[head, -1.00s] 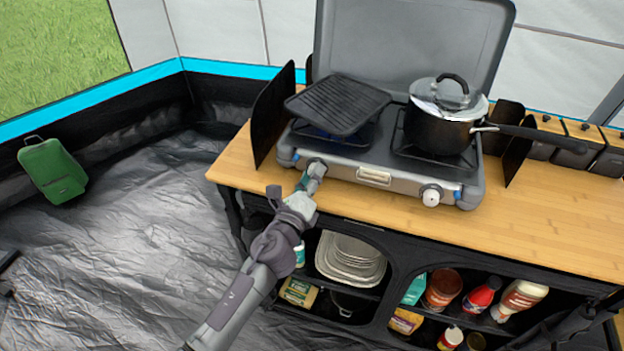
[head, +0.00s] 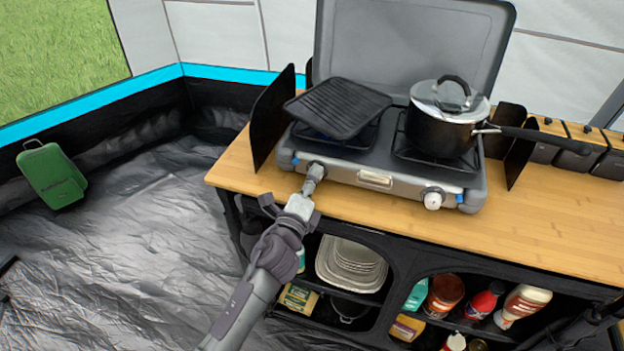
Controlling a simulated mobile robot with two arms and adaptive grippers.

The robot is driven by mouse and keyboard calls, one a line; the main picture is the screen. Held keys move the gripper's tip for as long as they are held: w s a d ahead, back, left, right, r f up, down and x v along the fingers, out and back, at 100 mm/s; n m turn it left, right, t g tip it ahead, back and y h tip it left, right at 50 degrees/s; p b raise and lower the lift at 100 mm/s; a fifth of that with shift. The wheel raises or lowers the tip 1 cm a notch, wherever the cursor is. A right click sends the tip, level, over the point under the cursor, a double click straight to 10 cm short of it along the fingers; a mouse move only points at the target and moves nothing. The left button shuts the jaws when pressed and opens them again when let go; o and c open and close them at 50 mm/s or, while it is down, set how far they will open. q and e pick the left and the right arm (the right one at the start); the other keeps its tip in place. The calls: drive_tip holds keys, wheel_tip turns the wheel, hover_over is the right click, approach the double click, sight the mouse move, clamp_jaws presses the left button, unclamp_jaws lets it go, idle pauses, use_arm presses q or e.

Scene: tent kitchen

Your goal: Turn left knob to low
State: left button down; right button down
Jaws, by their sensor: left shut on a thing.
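The camping stove (head: 345,172) stands on the wooden counter with its lid up. My left gripper (head: 316,169) is at the left end of the stove's front panel, shut on the left knob, which the fingers mostly hide. The right knob (head: 433,199) is white and uncovered on the right of the panel. A blue glow shows under the black griddle (head: 338,106) on the left burner. My right gripper is not in view.
A black pot (head: 440,132) with a glass lid sits on the right burner, its handle pointing right. Dark wind guards (head: 270,120) flank the stove. The wooden counter (head: 540,220) is clear in front. Shelves below hold plates (head: 350,262) and bottles.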

use_arm(q)
drive_tip(key=c, duration=0.8)
unclamp_jaws()
drive_tip(key=shift+o, duration=0.2)
drive_tip(key=shift+s+a+f, duration=0.25)
drive_tip(key=shift+s, duration=0.25)
drive_tip(key=v, duration=0.7)
drive_tip(key=shift+r, duration=0.35)
drive_tip(key=shift+d, duration=0.1)
